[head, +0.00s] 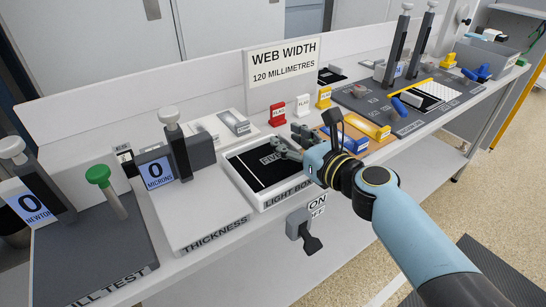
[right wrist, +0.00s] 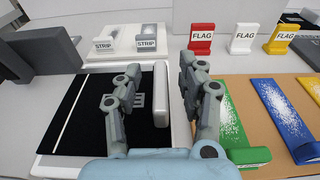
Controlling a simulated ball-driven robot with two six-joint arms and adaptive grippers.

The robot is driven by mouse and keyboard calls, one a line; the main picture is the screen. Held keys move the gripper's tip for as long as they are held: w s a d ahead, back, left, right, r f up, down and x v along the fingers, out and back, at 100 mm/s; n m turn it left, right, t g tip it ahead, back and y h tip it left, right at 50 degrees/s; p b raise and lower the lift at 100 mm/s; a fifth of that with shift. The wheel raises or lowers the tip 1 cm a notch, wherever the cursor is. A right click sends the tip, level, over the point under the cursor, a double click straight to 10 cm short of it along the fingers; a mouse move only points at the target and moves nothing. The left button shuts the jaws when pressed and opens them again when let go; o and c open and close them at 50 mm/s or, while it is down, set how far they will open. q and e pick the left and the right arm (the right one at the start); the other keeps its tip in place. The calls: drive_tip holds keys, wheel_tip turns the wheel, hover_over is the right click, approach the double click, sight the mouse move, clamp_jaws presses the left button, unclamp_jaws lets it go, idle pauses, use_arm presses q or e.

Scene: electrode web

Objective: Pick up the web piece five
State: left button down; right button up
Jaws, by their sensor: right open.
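A black web piece (head: 250,175) lies on the white-rimmed light box (head: 268,204). In the right wrist view the black piece (right wrist: 85,115) has a thin pale line near its left side and a pale roll (right wrist: 160,95) along its right. A pale label shows on it between my fingers, but I cannot read its wording surely. My right gripper (head: 290,142) is over the far right part of the light box. Its two fingers stand apart in the right wrist view (right wrist: 158,75), with nothing gripped. My left gripper is out of view.
Red (head: 277,115), white (head: 303,105) and yellow (head: 324,97) flags stand behind. The thickness gauge (head: 178,150) stands left. A dark switch (head: 300,225) hangs on the bench front.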

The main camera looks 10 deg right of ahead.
drive_tip(key=shift+c, duration=0.2)
clamp_jaws()
idle(0.3)
